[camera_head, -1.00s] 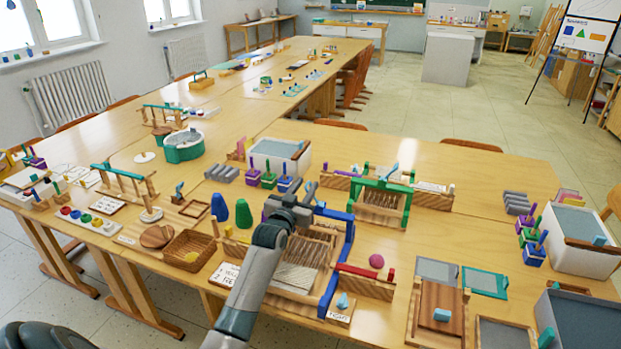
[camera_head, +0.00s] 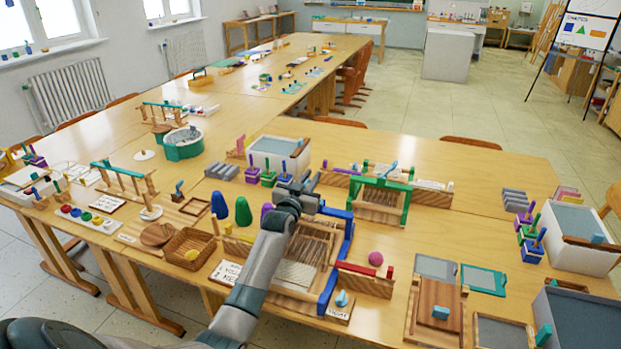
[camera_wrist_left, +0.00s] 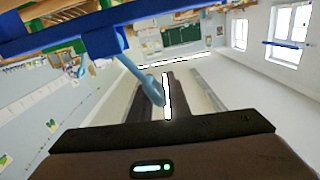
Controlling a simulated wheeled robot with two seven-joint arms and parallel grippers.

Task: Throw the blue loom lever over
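The blue loom (camera_head: 345,245) stands at the front of the near table, with threads stretched inside its blue-edged wooden frame. My left gripper (camera_head: 300,184) is over its far part, and my arm covers much of its left side. In the left wrist view the blue loom's beam (camera_wrist_left: 40,38) crosses the top. The blue lever (camera_wrist_left: 138,75) slants from the beam toward my dark fingers, its pale rounded end in front of them. Whether it touches a finger is unclear. How far the fingers are apart cannot be told. My right gripper is out of view.
A green loom (camera_head: 405,200) stands just behind. A red bar on a wooden block (camera_head: 362,279) and a pink ball (camera_head: 376,258) are to the right. Blue and green cones (camera_head: 243,211) and a wicker basket (camera_head: 190,247) are to the left.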

